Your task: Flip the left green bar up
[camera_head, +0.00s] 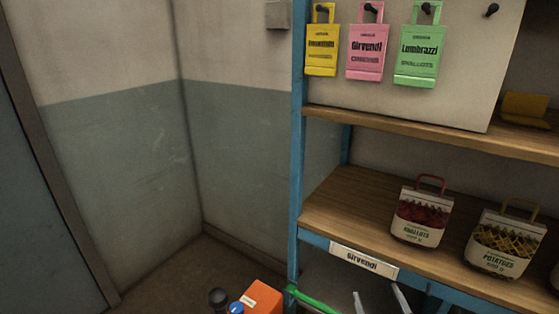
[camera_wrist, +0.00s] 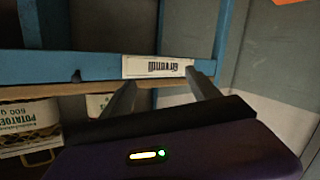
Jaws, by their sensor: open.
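The left green bar (camera_head: 314,300) shows at the bottom of the head view, beside the foot of the blue shelf post. It slopes down to the right and its far end is cut off by the frame edge. My gripper (camera_head: 380,299) is open and empty, just below the shelf's front edge and right of the bar. In the wrist view its two fingers (camera_wrist: 160,88) stand apart below the white "Girvendi" label (camera_wrist: 157,67).
A blue-framed shelf (camera_head: 297,150) carries a sack of shallots (camera_head: 421,216) and a sack of potatoes (camera_head: 503,245). Yellow, pink and green bags (camera_head: 418,52) hang on pegs above. An orange box (camera_head: 262,301) is low left of the post. Floor farther left looks clear.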

